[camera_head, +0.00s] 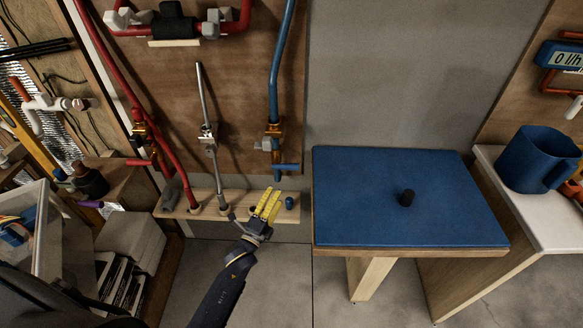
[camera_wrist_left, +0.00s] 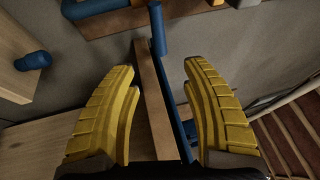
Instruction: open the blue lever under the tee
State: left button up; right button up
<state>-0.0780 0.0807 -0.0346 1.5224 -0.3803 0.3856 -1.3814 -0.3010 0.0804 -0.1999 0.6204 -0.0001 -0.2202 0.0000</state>
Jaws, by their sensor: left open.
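The blue lever (camera_head: 286,167) sits at the bottom of the brass tee (camera_head: 273,130), where the blue pipe (camera_head: 276,82) comes down the wooden board. My left gripper (camera_head: 268,204) is below and slightly left of the lever, apart from it, with its yellow fingers pointing up toward the board. In the left wrist view my left gripper (camera_wrist_left: 162,105) has its fingers wide apart. A blue bar (camera_wrist_left: 158,30) shows beyond and between the fingertips; I cannot tell whether it is the lever. My right gripper is out of view.
A blue knob (camera_head: 290,202) is close right of my left gripper. A grey pipe (camera_head: 206,105) and red pipes (camera_head: 130,92) run down to a wooden shelf (camera_head: 172,209) at left.

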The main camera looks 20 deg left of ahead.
aim_at(292, 167)
pick_arm(q)
jog(key=x, duration=1.4)
jog(key=shift+d+f, duration=0.1)
jog(key=shift+c, duration=0.5)
grip_shut()
